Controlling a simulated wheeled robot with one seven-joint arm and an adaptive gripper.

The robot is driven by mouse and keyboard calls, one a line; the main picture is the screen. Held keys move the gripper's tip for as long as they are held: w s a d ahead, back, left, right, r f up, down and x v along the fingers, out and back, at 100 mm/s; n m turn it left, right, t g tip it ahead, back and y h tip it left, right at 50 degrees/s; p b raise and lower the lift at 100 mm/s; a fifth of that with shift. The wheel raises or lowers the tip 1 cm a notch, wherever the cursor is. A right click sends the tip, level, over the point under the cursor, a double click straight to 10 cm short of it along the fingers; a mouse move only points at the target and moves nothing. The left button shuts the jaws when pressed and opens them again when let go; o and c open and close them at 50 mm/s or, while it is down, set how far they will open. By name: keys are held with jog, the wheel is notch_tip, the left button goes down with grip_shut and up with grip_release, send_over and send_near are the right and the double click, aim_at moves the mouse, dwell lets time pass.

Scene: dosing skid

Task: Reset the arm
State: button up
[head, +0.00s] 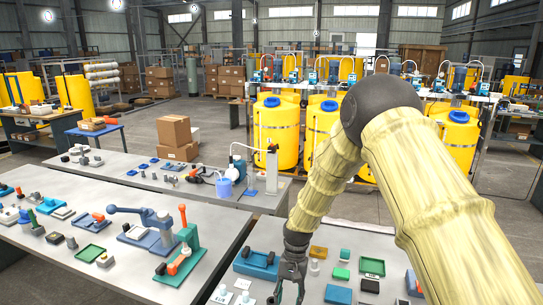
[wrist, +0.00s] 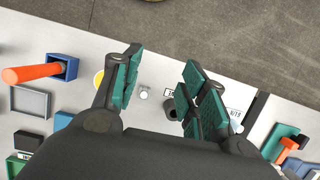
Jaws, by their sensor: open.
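My arm, yellow and wood-patterned with a dark round elbow joint, reaches in from the right of the head view and bends down to the bench. My gripper (head: 288,290) hangs pointing down over the front bench (head: 345,233). Below and beyond the fingers are a small silver knob (wrist: 143,93) and a dark round part (wrist: 169,105) beside white number labels, partly hidden by the right finger.
Near the gripper lie a blue block (head: 338,294), a green tray (head: 372,267) and a blue holder (head: 257,263). An orange handle (wrist: 30,74) sticks out at the wrist view's left. A bench with a blue lever press (head: 150,223) stands left. Yellow tanks (head: 276,130) stand behind.

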jog(key=s+d+f+b, duration=0.1)
jog(key=s+d+f, duration=0.15)
jog(key=f, duration=0.35)
jog(key=s+d+f+b, duration=0.1)
jog(key=s+d+f, duration=0.1)
jog(key=s+f, duration=0.35)
jog(key=s+d+f+n+t+b, duration=0.1)
jog(key=s+d+f+b, duration=0.1)
jog(key=s+d+f, duration=0.5)
jog(key=s+d+f+n+t+b, duration=0.1)
jog(key=s+d+f+b, duration=0.15)
jog(key=s+f, duration=0.8)
jog(key=s+d+t+h+b, duration=0.1)
jog(key=s+d+b, duration=0.1)
jog(key=s, duration=1.2)
jog(key=shift+d+r+n, duration=0.15)
jog(key=shift+d+n, duration=0.25)
jog(key=shift+d, duration=0.35)
